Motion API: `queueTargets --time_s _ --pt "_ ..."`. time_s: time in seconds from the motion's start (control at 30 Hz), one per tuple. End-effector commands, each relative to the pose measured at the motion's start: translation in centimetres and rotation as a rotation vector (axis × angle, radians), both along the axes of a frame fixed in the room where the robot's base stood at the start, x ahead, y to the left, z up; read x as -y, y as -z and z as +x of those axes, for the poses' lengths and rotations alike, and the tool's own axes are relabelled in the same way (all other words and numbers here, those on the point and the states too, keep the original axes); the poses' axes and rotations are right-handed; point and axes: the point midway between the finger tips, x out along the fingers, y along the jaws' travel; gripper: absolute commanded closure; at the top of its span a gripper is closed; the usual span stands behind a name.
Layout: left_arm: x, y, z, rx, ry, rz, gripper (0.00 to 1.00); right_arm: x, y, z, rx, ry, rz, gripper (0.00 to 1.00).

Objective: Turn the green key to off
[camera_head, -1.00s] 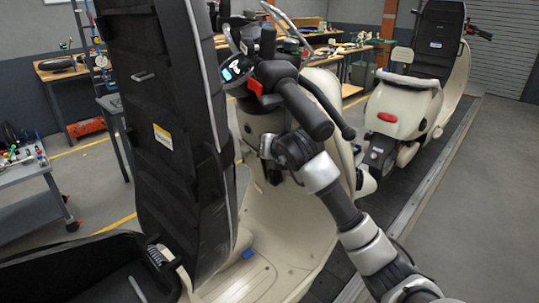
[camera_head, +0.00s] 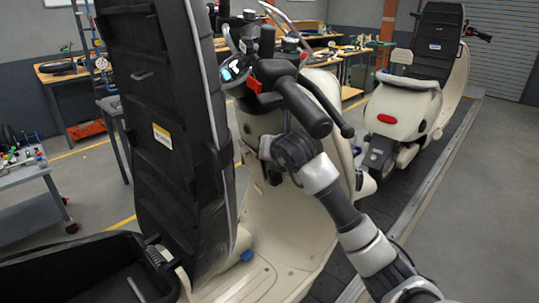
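A cream scooter stands close in front of me, with its black handlebar grip (camera_head: 304,108) and front panel (camera_head: 265,120) in the middle of the head view. My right arm comes in from the lower right. Its gripper (camera_head: 266,150) is at the scooter's inner front panel, below the handlebar. The fingertips are small and dark against the panel, and I cannot tell whether they are open or shut. I cannot make out the green key; my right gripper may cover it. My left gripper is not in view.
The raised black seat underside (camera_head: 165,100) fills the left foreground above an open storage bin (camera_head: 70,262). A second cream scooter (camera_head: 410,105) stands behind to the right on the dark conveyor. A grey cart (camera_head: 30,185) and workbenches stand around; the right floor is clear.

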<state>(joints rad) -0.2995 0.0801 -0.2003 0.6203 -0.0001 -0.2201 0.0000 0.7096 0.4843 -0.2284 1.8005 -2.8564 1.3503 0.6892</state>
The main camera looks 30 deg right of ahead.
Motion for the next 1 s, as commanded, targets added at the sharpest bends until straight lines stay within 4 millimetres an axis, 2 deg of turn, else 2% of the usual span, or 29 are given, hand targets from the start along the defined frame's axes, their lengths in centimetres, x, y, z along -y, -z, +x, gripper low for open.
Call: queueTargets --time_s 0.03,1.0 --pt "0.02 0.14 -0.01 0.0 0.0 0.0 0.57 -0.15 0.73 0.02 -0.015 -0.002 0.0 1.0" --pt "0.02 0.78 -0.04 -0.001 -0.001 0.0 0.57 -0.4 1.68 0.2 -0.026 -0.005 0.002 1.0"
